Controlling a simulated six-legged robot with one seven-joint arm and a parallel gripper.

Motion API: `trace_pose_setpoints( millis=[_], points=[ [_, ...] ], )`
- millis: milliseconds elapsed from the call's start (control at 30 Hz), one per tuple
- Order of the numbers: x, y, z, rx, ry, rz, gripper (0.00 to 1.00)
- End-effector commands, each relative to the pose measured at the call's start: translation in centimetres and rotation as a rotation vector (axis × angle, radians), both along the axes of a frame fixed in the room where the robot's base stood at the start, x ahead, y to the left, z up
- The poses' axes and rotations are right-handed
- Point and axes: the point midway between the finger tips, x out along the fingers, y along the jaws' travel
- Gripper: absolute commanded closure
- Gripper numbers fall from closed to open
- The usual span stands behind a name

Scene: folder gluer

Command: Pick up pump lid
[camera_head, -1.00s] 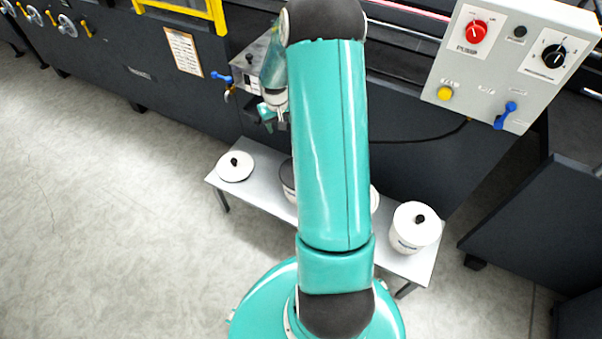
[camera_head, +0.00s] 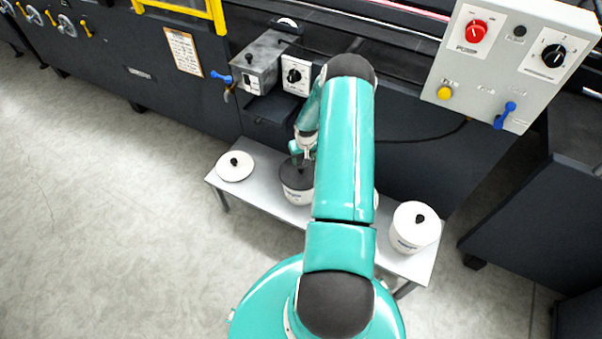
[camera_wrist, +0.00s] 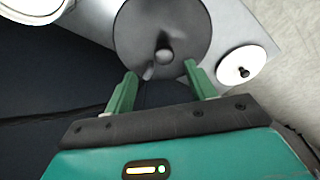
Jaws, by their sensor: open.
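A dark grey round lid with a raised knob sits on a white pot (camera_head: 297,194) in the middle of the bench. The dark lid (camera_wrist: 185,25) fills the upper middle of the wrist view. A flat white lid (camera_head: 229,173) with a black knob lies at the bench's left end; it also shows at the right of the wrist view (camera_wrist: 232,63). No label tells which is the pump lid. My gripper (camera_wrist: 160,69) is open and empty, its fingers pointing toward the dark lid's knob, which appears beyond the fingertips. In the head view my gripper (camera_head: 302,152) is just above the dark-lidded pot.
The narrow grey bench (camera_head: 262,206) stands before the dark machine (camera_head: 180,95). A white pot (camera_head: 409,238) with a white, black-knobbed lid is at its right end. My arm covers another white item. A control box (camera_head: 500,90) overhangs at upper right. The floor at left is clear.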

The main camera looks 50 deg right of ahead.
Motion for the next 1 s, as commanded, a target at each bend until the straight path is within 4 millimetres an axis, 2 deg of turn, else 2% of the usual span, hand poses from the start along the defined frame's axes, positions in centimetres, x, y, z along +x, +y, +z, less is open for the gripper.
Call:
trace_pose_setpoints(
  millis=[100,367,633,767,967,1000],
  points=[
    [0.3,-0.1,-2.1,0.002,0.001,-0.002,0.44],
    [0.6,-0.1,-4.0,0.001,0.002,0.000,0.44],
    [1.5,-0.2,-7.6,0.001,0.002,-0.001,0.44],
    [1.7,-0.3,-8.3,0.000,0.000,-0.002,0.44],
    [1.7,-0.3,-8.3,-0.001,0.000,-0.001,0.44],
    [1.7,-0.3,-8.3,-0.001,0.000,-0.001,0.50]
  ],
)
